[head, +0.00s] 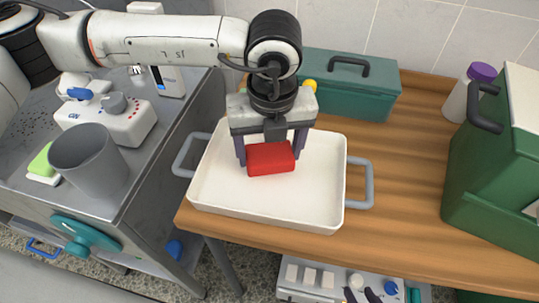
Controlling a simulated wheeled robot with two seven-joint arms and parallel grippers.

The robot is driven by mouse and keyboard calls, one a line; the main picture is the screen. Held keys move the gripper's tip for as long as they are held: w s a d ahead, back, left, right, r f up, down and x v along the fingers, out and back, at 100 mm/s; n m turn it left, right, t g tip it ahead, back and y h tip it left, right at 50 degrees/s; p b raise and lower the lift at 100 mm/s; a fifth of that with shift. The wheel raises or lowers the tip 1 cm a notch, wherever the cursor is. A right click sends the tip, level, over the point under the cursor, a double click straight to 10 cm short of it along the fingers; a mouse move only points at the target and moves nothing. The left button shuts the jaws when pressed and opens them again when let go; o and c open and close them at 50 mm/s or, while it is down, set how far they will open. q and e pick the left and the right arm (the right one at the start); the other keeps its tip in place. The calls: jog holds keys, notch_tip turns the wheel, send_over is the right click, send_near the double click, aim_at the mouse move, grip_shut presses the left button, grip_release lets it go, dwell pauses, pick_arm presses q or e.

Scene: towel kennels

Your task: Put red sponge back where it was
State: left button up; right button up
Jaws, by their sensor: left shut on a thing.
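A red sponge (271,159) is held between the fingers of my left gripper (271,156), which points down from above. The sponge is over a white tray (327,216) with grey side handles. From this view I cannot tell whether the sponge touches the tray floor or hangs just above it. The rest of the tray that shows is empty. My right gripper is not in view.
A teal toolbox (345,85) stands behind the tray. A green case (495,160) and a purple-capped bottle (470,92) are at the right. A grey cup (90,163) and a green-yellow sponge (41,160) are on the metal counter at left. Wooden tabletop (410,150) is clear right of the tray.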

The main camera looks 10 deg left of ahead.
pick_arm(q)
jog(key=shift+f, duration=1.15)
jog(key=shift+f, duration=0.25)
jog(key=o, duration=1)
jog(key=shift+r, duration=0.1)
